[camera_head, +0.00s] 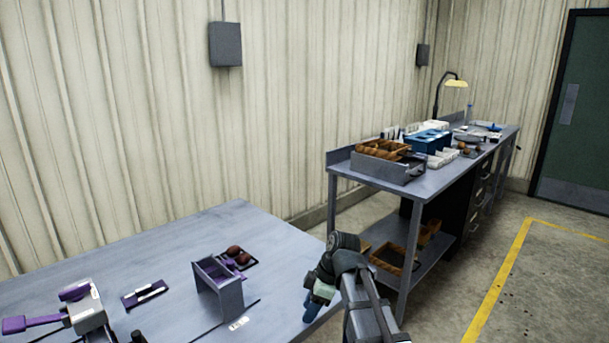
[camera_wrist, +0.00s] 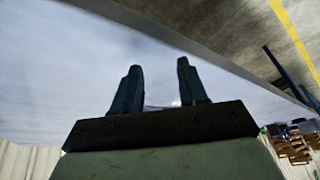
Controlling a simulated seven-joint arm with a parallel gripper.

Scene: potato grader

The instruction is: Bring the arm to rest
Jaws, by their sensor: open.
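My gripper shows in the wrist view (camera_wrist: 158,90) with its two dark fingers apart and nothing between them. Behind the fingers is the grey surface of the near table (camera_wrist: 60,60). In the head view my arm is at the lower middle, folded by the right edge of the near table (camera_head: 170,250). My gripper (camera_head: 308,308) is partly hidden there behind my arm, by the table's edge.
On the near table stand a grey and purple box (camera_head: 220,290), a dark tray with brown potatoes (camera_head: 237,258), a small dark case (camera_head: 145,294) and a purple-handled device (camera_head: 85,308). A long workbench (camera_head: 440,180) with crates stands at right. Yellow-lined floor (camera_head: 500,280) is clear.

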